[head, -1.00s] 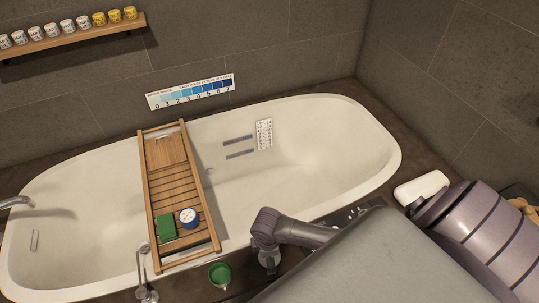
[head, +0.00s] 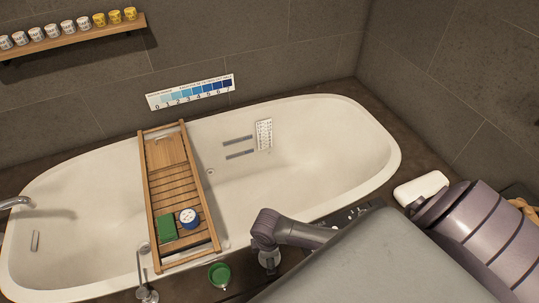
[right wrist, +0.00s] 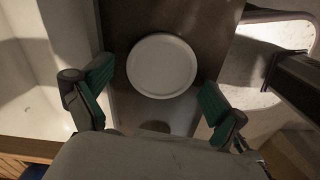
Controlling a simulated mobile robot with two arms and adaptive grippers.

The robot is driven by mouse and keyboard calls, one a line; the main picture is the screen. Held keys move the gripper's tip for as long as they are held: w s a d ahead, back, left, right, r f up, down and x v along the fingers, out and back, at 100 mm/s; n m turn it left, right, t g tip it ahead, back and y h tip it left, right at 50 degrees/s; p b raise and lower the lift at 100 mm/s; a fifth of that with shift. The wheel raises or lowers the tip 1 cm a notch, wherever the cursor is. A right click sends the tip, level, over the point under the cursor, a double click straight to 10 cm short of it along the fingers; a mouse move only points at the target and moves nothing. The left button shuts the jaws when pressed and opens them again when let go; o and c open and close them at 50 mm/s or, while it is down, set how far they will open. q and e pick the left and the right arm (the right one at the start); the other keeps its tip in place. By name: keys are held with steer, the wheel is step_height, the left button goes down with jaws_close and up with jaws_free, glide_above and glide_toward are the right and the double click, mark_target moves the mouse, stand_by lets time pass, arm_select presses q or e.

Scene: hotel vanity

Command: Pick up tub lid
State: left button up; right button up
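A round white disc with a raised rim, which looks like the tub lid (right wrist: 162,62), lies on a dark brown surface in the right wrist view. My right gripper (right wrist: 156,80) is open, with one green-padded finger on each side of the disc. The disc shows clear of both pads; the height between them is hard to tell. I cannot make out the disc in the head view, where my own grey and purple arm parts cover the lower right. My left gripper is not in view.
The white bathtub (head: 330,150) has a wooden tray (head: 160,190) across it, bearing a green block (head: 166,228) and a blue-and-white round container (head: 188,218). A green cup (head: 219,274) stands on the near ledge. A white rounded block (head: 421,188) is at the right.

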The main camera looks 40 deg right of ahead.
steer(key=c, duration=0.4)
steer(key=shift+c, duration=0.2)
